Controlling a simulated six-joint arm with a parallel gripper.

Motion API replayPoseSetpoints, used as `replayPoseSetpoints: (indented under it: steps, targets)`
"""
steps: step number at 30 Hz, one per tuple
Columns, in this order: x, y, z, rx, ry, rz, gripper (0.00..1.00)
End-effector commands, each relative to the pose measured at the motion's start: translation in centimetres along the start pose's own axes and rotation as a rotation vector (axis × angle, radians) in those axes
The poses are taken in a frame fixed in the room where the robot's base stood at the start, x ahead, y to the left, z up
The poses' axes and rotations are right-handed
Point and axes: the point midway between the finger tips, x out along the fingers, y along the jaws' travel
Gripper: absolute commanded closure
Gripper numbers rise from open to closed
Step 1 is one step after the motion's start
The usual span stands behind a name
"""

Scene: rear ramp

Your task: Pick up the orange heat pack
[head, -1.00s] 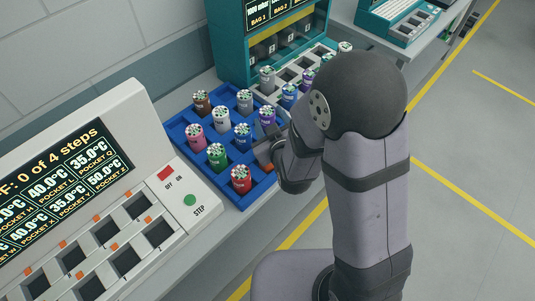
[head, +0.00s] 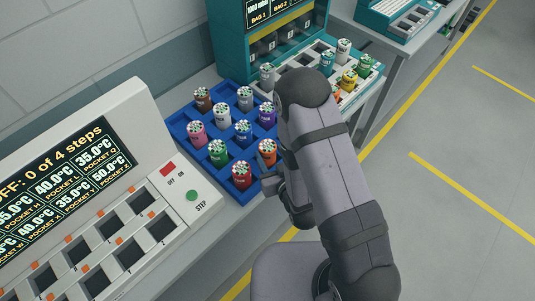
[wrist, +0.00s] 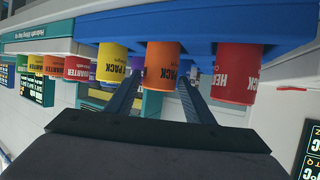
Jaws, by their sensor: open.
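The orange heat pack (head: 267,152) stands upright in the right side of the blue tray (head: 225,180), behind the red heat pack (head: 242,175). In the wrist view, which looks upside down, the orange heat pack (wrist: 161,65) shows between the lines of my two fingers. My gripper (wrist: 160,85) is open, its fingers spread to either side of the pack, with nothing held. I cannot tell whether the fingertips reach past its surface. In the head view my gripper (head: 275,182) is low beside the tray's right edge, partly hidden by my arm.
Several other packs stand close by in the tray, including a green one (head: 218,152) and a purple one (head: 267,115). A white pocket console (head: 175,205) is at left. A teal bag station (head: 265,40) with more packs stands behind.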

Motion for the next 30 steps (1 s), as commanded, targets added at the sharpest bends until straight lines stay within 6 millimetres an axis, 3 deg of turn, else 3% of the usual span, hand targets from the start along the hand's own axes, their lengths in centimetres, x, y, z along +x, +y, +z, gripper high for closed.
replayPoseSetpoints:
  steps: [9,23,30]
  targets:
    - [1.7,0.0,0.2,-0.001,0.003,0.0,0.52]
    - [2.4,0.0,0.1,-0.002,0.004,0.0,0.52]
    - [5.1,0.0,0.3,-0.002,0.006,0.0,0.52]
